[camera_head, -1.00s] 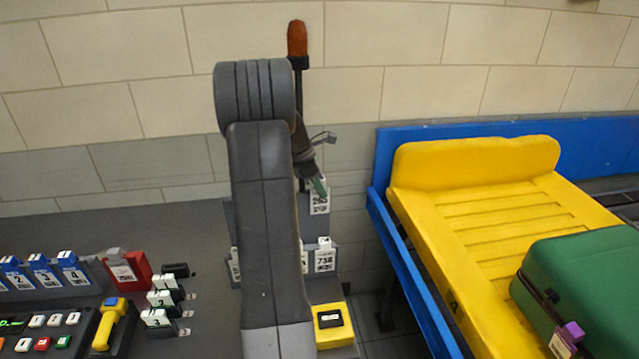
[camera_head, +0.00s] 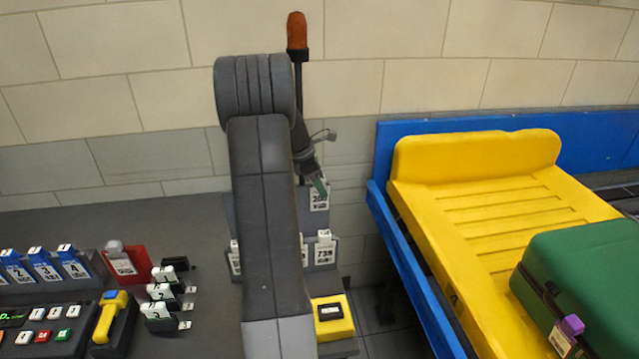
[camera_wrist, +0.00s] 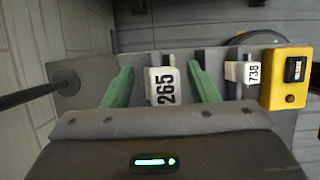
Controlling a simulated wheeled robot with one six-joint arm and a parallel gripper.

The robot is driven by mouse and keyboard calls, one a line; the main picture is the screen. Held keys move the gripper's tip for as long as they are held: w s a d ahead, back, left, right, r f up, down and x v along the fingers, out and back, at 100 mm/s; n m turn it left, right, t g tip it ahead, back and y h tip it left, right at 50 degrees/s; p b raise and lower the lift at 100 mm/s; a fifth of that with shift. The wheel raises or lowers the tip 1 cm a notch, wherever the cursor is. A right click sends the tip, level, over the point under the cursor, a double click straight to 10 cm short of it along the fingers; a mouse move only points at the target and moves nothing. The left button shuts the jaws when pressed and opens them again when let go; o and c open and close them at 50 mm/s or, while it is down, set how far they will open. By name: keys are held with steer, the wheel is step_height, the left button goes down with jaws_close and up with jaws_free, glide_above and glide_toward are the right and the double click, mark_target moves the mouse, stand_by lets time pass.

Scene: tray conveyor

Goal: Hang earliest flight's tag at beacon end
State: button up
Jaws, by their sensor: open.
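A white tag marked 265 (camera_wrist: 163,87) hangs on the grey rack. It stands between the two green fingers of my open gripper (camera_wrist: 165,87), with gaps on both sides. In the head view my gripper (camera_head: 319,187) is at the rack's upper part, in front of a white tag (camera_head: 319,201). A tag marked 738 (camera_head: 325,254) hangs lower on the rack and also shows in the wrist view (camera_wrist: 253,72). Other tags are partly hidden behind my arm. The orange beacon (camera_head: 297,31) tops a dark pole behind the rack.
A yellow tray (camera_head: 487,223) on the blue-railed conveyor carries a green suitcase (camera_head: 585,270). Left are numbered blue holders (camera_head: 42,268), a red holder (camera_head: 124,265), a keypad and a yellow handheld device (camera_head: 110,317).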

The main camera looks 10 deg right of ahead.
steer(key=b+v, duration=0.1)
steer(key=v, duration=1.3)
steer(key=shift+f, duration=0.15)
steer(key=x, duration=0.4)
steer(key=p+x, duration=0.1)
steer(key=x, duration=0.7)
steer(key=shift+d+f+p, duration=0.25)
steer(key=shift+d+p, duration=0.05)
steer(key=shift+d, duration=0.1)
steer(key=shift+r, duration=0.6)
steer(key=shift+f, duration=0.1)
